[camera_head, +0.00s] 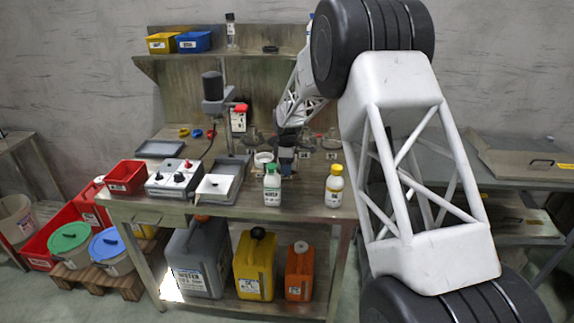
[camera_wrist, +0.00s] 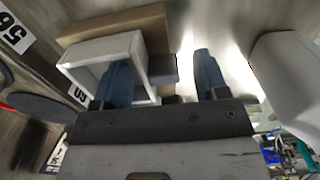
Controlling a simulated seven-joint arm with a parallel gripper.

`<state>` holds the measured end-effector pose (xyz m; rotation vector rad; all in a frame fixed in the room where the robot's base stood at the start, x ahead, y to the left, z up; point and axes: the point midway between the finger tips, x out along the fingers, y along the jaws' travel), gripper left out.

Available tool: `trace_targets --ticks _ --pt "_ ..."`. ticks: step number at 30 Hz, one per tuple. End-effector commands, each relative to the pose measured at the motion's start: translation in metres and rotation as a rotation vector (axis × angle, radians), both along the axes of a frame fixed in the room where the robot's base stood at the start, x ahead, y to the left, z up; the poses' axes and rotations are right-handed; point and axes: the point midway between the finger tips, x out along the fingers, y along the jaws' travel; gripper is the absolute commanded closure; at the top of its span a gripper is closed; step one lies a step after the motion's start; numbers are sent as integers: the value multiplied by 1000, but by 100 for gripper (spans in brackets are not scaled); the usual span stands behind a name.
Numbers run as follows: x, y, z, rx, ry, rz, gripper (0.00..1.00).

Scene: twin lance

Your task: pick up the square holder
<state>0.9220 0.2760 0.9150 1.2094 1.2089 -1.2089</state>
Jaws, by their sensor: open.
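The square holder (camera_wrist: 135,48) shows in the wrist view as a white, square-mouthed open box, tilted in the picture, at the upper left. My gripper (camera_wrist: 163,72) is open, with two blue fingers. The left finger overlaps the holder's opening and appears to reach into it; the right finger is outside, right of the holder's right wall. I cannot tell whether either finger touches it. In the head view my gripper (camera_head: 286,158) is low over the workbench, behind the green-capped bottle (camera_head: 272,186). I cannot make out the holder clearly there.
A brown block (camera_wrist: 150,20) is behind the holder. A large pale object (camera_wrist: 288,75) is close on the right in the wrist view. On the bench (camera_head: 305,201) are a yellow-capped bottle (camera_head: 334,187), a white round container (camera_head: 263,158) and a stand with a grey tray (camera_head: 220,184).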

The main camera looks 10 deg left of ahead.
Motion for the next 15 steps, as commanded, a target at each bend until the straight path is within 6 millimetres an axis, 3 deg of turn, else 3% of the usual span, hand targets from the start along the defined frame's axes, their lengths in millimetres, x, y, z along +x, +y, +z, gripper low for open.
trace_targets --ticks 11,15 --pt "0 0 0 0 0 0 34" --pt "0 0 0 0 0 0 56"
